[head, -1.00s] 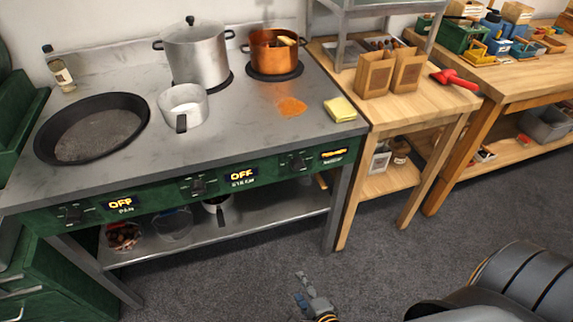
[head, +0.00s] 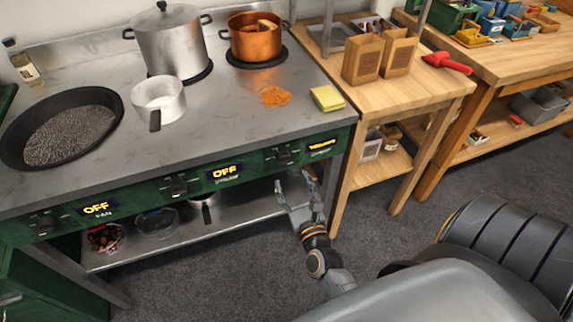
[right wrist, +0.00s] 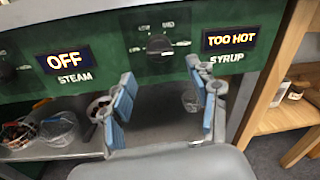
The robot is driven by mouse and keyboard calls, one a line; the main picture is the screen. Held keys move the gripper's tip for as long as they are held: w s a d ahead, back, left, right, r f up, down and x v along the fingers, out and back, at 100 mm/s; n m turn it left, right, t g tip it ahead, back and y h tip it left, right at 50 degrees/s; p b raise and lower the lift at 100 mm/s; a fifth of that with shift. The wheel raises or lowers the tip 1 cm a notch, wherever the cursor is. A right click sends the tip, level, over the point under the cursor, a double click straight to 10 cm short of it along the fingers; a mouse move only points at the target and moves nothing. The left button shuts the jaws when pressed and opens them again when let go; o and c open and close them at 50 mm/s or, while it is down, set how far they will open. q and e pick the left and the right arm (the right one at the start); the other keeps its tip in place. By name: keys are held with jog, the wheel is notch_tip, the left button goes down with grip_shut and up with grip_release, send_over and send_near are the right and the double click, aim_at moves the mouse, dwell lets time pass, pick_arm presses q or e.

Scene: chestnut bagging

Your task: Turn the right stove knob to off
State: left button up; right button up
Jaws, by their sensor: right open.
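The right stove knob (head: 284,155) is a dark dial on the green front panel. It also shows in the right wrist view (right wrist: 158,46), beside a lit display (right wrist: 230,39) reading TOO HOT above the label SYRUP. My right gripper (head: 294,190) is open and empty, below and in front of the panel. In the right wrist view its blue-padded fingers (right wrist: 165,107) stand apart below the knob, not touching it. A copper pot (head: 256,42) sits on the back right burner. My left gripper is not in view.
The middle display (head: 225,172) and left display (head: 97,209) read OFF. A steel lower shelf (head: 240,207) lies behind my right gripper. A wooden table (head: 376,101) with paper bags stands to the right. The floor in front is clear.

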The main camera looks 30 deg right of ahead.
aim_at(284, 160)
jog(key=x, duration=0.6)
jog(key=shift+w, duration=0.15)
jog(key=c, duration=1.1)
jog(key=shift+c, duration=0.2)
